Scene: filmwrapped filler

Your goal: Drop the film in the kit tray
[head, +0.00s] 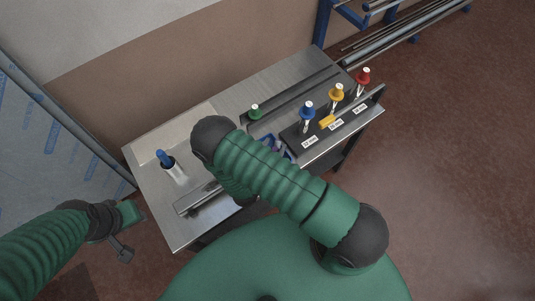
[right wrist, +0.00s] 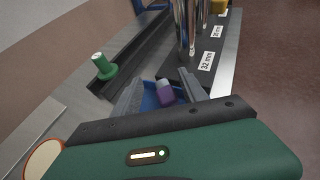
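A small purple piece with a pale grey end (right wrist: 165,92) lies in a blue, tray-like holder (right wrist: 149,103) in the right wrist view. Part of this blue and purple group shows in the head view (head: 274,146), beside my forearm. I cannot tell whether the purple piece is the film. My right gripper (right wrist: 160,88) has its grey fingers apart, on either side of the purple piece, with no clear grip on it. In the head view my forearm hides its tips. My left gripper (head: 125,228) hangs off the table's left side; its finger gap is unclear.
A metal table (head: 158,209) carries a blue-capped clear cylinder (head: 173,169) and a metal channel (head: 198,198). A dark labelled rack (head: 325,133) holds blue, yellow and red-topped posts. A blue-marked sheet panel (head: 50,135) stands left.

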